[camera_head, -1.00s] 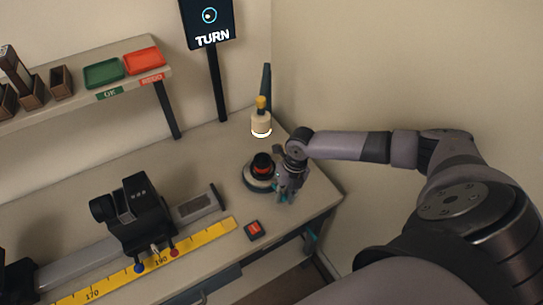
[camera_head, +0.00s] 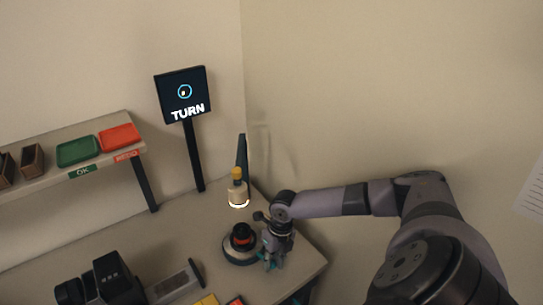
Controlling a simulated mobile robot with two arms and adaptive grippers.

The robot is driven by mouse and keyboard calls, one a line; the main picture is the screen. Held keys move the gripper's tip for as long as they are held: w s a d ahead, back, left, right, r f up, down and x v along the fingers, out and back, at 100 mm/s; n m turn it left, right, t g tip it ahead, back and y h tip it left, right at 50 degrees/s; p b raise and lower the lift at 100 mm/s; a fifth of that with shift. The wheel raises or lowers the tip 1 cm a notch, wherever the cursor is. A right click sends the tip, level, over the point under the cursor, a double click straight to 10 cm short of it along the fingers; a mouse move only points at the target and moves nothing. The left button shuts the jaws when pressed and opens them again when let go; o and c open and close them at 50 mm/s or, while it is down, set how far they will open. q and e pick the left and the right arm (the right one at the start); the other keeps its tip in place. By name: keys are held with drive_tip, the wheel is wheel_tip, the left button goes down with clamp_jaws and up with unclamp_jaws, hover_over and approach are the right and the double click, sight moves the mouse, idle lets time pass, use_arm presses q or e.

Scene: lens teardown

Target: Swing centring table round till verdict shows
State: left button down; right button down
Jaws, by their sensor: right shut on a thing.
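The centring table (camera_head: 240,258) is a low round base near the bench's right corner, with a black piece with a red band (camera_head: 242,237) standing on it. My right gripper (camera_head: 271,262) is at the table's right side, pointing down, shut on its edge. The exact contact is hidden by the fingers. The screen (camera_head: 183,95) on a dark post reads TURN, with a small mark inside a cyan ring. My left gripper is not in view.
A cream device with a yellow top and glowing ring (camera_head: 238,192) stands behind the centring table. A shelf at left holds a green OK tray (camera_head: 79,150) and a red tray (camera_head: 119,137). A black instrument (camera_head: 105,280) sits at front left. The right wall is close beside the bench.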

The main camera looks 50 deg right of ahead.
drive_tip(key=c, duration=1.4)
unclamp_jaws()
